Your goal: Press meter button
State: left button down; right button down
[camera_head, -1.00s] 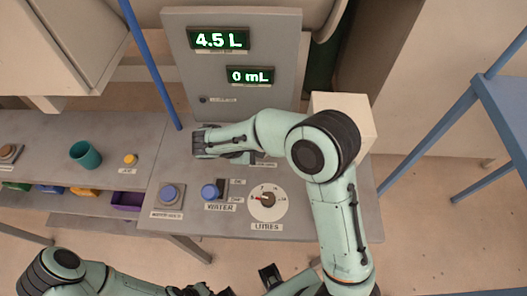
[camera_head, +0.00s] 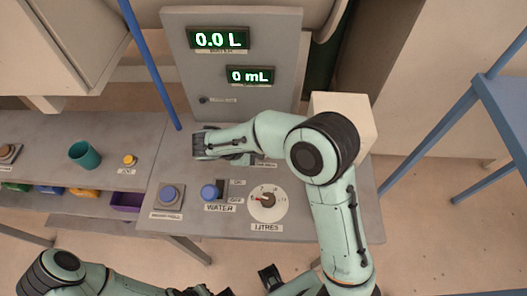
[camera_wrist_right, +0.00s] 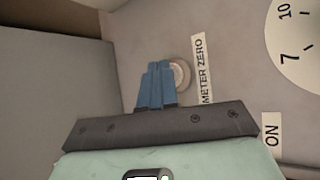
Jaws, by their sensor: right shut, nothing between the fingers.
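In the right wrist view, the meter button (camera_wrist_right: 182,74) is a pale round button beside a label reading METER ZERO (camera_wrist_right: 201,71). My right gripper (camera_wrist_right: 156,82) has its blue fingers shut with nothing between them. Its tips are at the button's left edge and hide part of it; I cannot tell whether they touch it. In the head view my right gripper (camera_head: 201,145) is over the console and hides the button. The upper meter display (camera_head: 218,39) reads 0.0 L. My left arm (camera_head: 66,265) is at the bottom left; its gripper is not clearly visible.
The lower display (camera_head: 250,76) reads 0 mL. A teal cup (camera_head: 85,155) and a yellow button (camera_head: 129,160) are on the left bench. A pale box (camera_head: 350,112) stands behind my right arm.

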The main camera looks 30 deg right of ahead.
pick_arm(q)
jog(key=shift+f, duration=0.1)
pick_arm(e)
jog(key=shift+f, duration=0.15)
dwell(0.3)
pick_arm(q)
jog(key=shift+w+r+p, duration=0.3)
jog(key=shift+r+p, duration=0.2)
jog(key=shift+r, duration=0.2)
pick_arm(e)
jog(key=shift+r, duration=0.95)
